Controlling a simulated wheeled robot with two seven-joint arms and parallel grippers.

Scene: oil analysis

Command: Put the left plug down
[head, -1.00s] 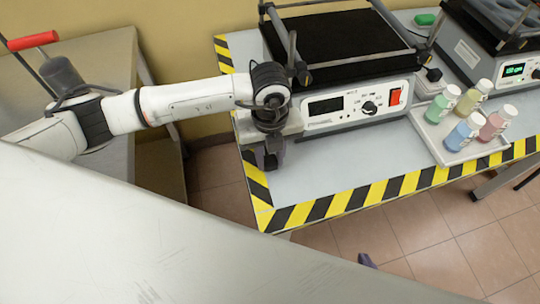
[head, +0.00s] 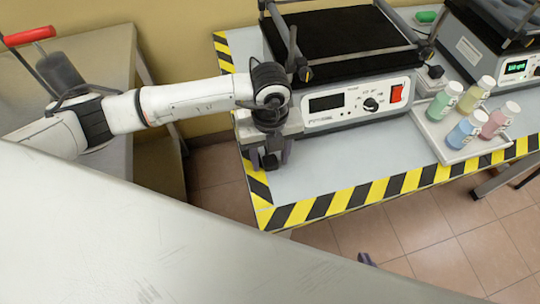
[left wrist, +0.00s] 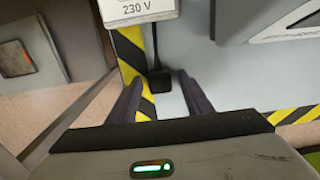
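The left plug (left wrist: 161,80) is a small black plug at the table's left edge, with a black cable running up from it beside a white box marked 230 V (left wrist: 138,10). It also shows small and dark in the head view (head: 270,161). My left gripper (left wrist: 158,90) is open, with one purple finger on each side of the plug and gaps between. Whether the plug rests on the table is hard to tell. Only a purple tip of my right gripper (head: 367,259) shows, low in the head view; the rest is hidden.
A heating device (head: 355,103) with a black top and red switch stands behind the left gripper. A tray (head: 455,156) with several coloured bottles stands to its right, near a second device (head: 470,55). The grey table (head: 340,165) is clear in front, with a yellow-black striped edge.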

